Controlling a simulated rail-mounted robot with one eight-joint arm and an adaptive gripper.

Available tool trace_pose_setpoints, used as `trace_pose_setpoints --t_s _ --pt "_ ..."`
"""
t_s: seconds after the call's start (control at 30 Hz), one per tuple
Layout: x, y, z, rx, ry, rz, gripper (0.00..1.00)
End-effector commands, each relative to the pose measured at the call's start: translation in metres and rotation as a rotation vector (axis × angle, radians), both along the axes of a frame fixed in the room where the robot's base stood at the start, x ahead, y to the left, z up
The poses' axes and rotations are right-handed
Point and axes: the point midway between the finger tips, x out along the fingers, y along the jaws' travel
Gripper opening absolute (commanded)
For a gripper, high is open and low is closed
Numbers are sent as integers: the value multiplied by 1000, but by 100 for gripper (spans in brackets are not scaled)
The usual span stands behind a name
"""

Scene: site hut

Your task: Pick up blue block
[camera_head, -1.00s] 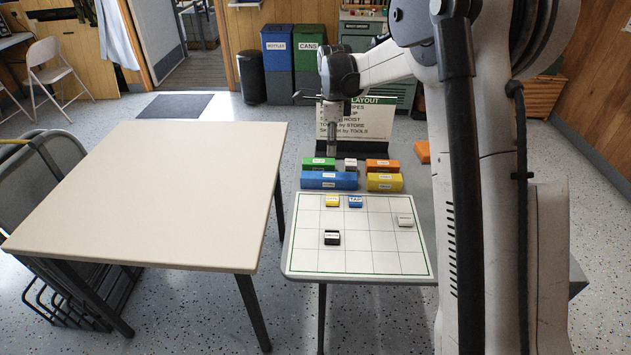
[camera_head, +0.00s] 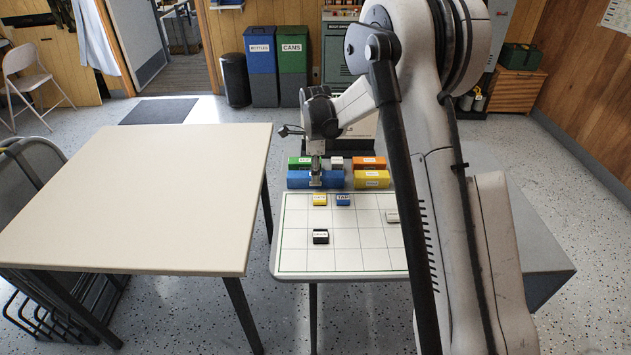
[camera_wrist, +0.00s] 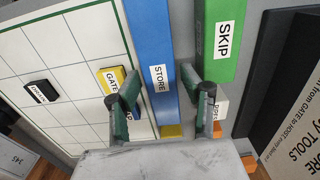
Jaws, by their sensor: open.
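A long blue block (camera_head: 334,180) labelled STORE lies behind the white gridded board in the head view. In the wrist view the same blue block (camera_wrist: 149,30) runs between my two fingers. My gripper (camera_head: 316,181) points down over this block, its fingers open on either side of it. In the wrist view my gripper (camera_wrist: 162,98) is empty, with one finger on the board side and one on the green-block side. I cannot tell how far down the fingers reach. A small blue block (camera_head: 343,200) labelled TAP lies on the board.
A green block (camera_wrist: 220,40) labelled SKIP, a white block (camera_head: 336,163), an orange block (camera_head: 368,163) and a yellow block (camera_head: 371,179) lie close by. The board (camera_head: 350,262) holds a small yellow block (camera_head: 319,200) and black block (camera_head: 320,236). A bare table (camera_head: 140,200) stands left.

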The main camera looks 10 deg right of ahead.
Motion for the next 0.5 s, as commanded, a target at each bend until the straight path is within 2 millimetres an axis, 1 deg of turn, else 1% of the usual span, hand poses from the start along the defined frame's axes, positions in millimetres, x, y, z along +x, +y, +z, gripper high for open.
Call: trace_pose_setpoints --t_s 0.03,0.13,0.2,0.37,0.4,0.5 --pt "1 0 -9 0 0 0 41" --pt "0 0 -20 0 0 0 41" --pt "0 0 -23 0 0 0 41" --pt "0 0 -23 0 0 0 41" --pt "0 0 -23 0 0 0 40" --pt "0 0 -23 0 0 0 27"
